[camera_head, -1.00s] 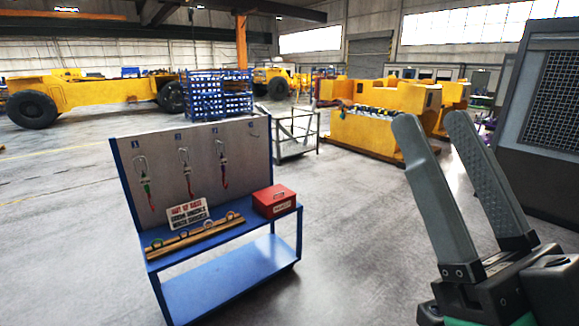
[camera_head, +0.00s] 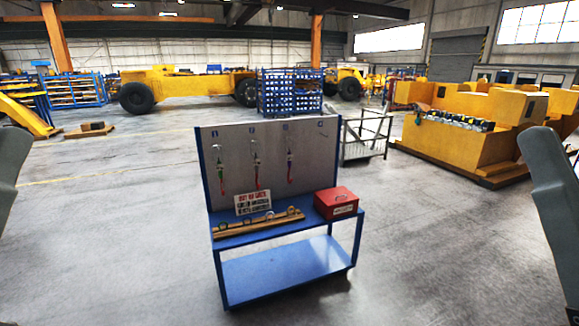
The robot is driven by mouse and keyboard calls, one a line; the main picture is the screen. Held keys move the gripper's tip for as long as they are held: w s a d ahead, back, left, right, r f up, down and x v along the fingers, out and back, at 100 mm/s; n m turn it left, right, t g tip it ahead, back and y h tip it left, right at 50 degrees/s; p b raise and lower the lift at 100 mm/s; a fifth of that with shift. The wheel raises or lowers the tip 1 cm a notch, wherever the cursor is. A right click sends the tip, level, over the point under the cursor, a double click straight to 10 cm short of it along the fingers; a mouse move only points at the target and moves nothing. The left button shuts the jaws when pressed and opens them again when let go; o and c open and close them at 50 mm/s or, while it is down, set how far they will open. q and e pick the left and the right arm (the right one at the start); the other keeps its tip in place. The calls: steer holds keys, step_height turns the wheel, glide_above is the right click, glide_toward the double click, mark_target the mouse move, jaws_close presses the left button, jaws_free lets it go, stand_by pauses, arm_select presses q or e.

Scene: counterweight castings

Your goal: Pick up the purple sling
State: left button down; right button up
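I cannot make out a clearly purple sling in this view. The fourth hook at the board's right looks empty.
Behind are a metal cage frame (camera_head: 366,137), blue racking (camera_head: 290,92) and yellow castings (camera_head: 455,141). The floor around the stand is clear.

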arm_select(q)
steer(key=c, duration=1.5)
jaws_free()
steer(key=shift+c, duration=0.2)
steer(key=o, duration=1.1)
